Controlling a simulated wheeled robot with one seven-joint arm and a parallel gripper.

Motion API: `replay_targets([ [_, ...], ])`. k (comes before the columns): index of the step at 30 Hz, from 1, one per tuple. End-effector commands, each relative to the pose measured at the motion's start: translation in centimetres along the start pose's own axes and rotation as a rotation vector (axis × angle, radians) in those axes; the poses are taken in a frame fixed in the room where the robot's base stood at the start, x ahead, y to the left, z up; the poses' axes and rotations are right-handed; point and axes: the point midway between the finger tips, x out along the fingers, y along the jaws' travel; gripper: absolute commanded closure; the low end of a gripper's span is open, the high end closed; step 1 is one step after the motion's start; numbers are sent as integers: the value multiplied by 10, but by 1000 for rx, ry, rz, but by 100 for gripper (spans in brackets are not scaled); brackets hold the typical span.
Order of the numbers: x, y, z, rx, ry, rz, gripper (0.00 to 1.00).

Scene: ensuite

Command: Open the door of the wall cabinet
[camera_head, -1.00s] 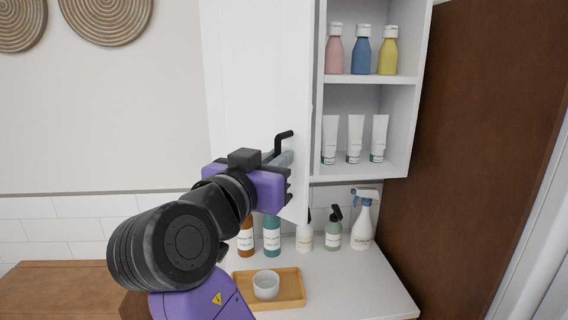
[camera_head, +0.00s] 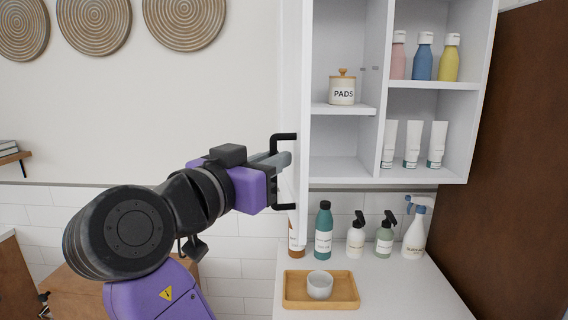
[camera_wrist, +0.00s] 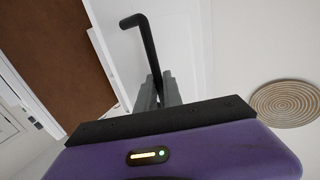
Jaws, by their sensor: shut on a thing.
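The wall cabinet (camera_head: 428,178) hangs at the right in the head view, with its shelves in plain sight. Its white door (camera_head: 293,75) stands wide open and is seen nearly edge-on at the cabinet's left side. A black bar handle (camera_head: 284,137) is fixed to the door's outer face; it also shows in the wrist view (camera_wrist: 141,38). My gripper (camera_head: 280,160) reaches the handle from the left. Its grey fingers (camera_wrist: 159,92) are shut on the handle bar, and they hide part of it.
The cabinet holds a PADS jar (camera_head: 342,90), bottles (camera_head: 424,58) and white tubes (camera_head: 412,145). Below, the counter (camera_head: 400,290) carries a wooden tray (camera_head: 345,290) with a white cup (camera_head: 320,284), and several bottles (camera_head: 323,230). A brown panel (camera_head: 515,140) stands at the right.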

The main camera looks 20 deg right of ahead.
Motion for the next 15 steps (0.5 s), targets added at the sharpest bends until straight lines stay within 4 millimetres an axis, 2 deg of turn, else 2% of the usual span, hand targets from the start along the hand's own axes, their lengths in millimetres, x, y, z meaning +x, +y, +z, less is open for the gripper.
replay_targets([
  [13, 0, -2, 0, 0, -1, 0, 100],
  [14, 0, -2, 0, 0, -1, 0, 85],
  [15, 0, -2, 0, 0, -1, 0, 81],
])
